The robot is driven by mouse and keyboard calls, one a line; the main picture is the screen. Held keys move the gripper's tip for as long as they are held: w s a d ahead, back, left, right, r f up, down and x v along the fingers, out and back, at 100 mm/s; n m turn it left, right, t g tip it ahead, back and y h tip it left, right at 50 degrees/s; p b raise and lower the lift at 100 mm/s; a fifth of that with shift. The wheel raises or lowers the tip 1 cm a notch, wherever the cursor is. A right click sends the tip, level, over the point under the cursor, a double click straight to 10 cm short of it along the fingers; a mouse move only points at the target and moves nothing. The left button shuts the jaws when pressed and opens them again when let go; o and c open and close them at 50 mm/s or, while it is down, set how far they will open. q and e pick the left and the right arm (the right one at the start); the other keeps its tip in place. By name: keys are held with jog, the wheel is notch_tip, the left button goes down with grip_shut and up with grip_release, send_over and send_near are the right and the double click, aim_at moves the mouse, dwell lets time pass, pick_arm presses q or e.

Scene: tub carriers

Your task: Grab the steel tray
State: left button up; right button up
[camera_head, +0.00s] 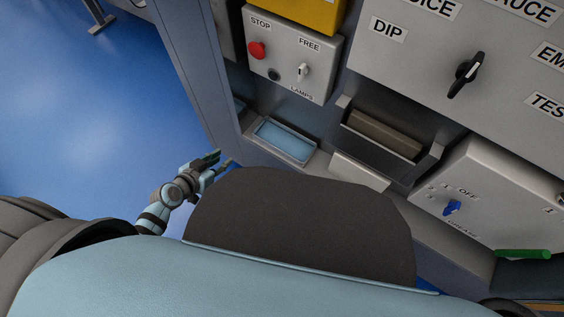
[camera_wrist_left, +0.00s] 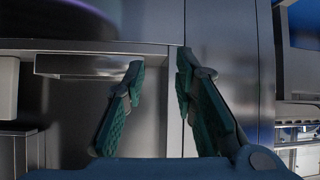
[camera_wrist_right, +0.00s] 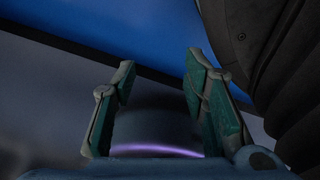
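A shallow steel tray (camera_head: 285,143) with a light blue inside sits low on the panel's ledge in the head view; I take it to be the steel tray. My left gripper (camera_head: 223,162) is to the left of the tray and apart from it. In the left wrist view the left gripper (camera_wrist_left: 159,68) is open and empty, facing grey metal panels. A protruding metal lip (camera_wrist_left: 90,66) shows there; I cannot tell whether it is the tray. My right gripper (camera_wrist_right: 160,67) is open and empty in the right wrist view, and it is hidden in the head view.
A control box with a red stop button (camera_head: 257,50) is above the tray. A holder with a brown block (camera_head: 385,135) is to its right, and a grease box (camera_head: 470,190) lies further right. Open blue floor (camera_head: 90,120) is on the left.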

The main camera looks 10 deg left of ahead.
pick_arm(q)
jog(key=m+t+h+b, duration=0.2)
jog(key=b, duration=0.2)
send_near(259, 125)
pick_arm(e)
jog(key=a+x, duration=0.1)
jog(key=x, duration=0.5)
pick_arm(q)
jog(key=b+x, duration=0.2)
jog(key=x, duration=0.8)
jog(key=shift+f+b, duration=0.1)
jog(key=shift+b, duration=0.2)
jog(key=shift+w, duration=0.2)
pick_arm(e)
jog(key=shift+t, duration=0.5)
jog(key=w, duration=0.1)
jog(key=w+a, duration=0.1)
jog(key=w, duration=0.1)
jog(key=w+r, duration=0.1)
jog(key=w, duration=0.1)
jog(key=shift+w+a, duration=0.2)
jog(key=shift+w, duration=0.05)
pick_arm(q)
grip_shut()
